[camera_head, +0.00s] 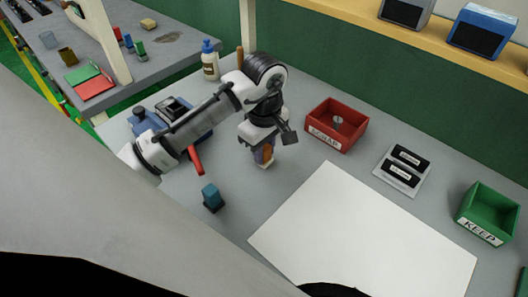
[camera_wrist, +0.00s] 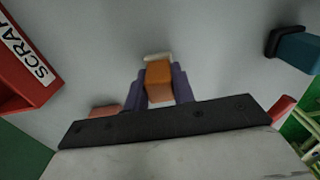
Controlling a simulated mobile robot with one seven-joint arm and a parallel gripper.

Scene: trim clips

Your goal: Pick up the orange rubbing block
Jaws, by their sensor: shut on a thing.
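The orange rubbing block (camera_wrist: 158,80) sits between the two purple fingers of my gripper (camera_wrist: 159,88) in the wrist view, with a pale cream part at its far end. My gripper (camera_head: 264,153) is shut on it. In the head view the orange block (camera_head: 268,153) shows partly between the fingers, its pale lower end close to the grey table. I cannot tell whether it touches the table.
A red SCRAP box (camera_head: 322,137) stands right of my gripper, and a blue block (camera_head: 212,196) stands in front to the left. A white sheet (camera_head: 365,245) lies at the front right. A green KEEP box (camera_head: 487,211) is at far right. A white bottle (camera_head: 210,64) stands behind.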

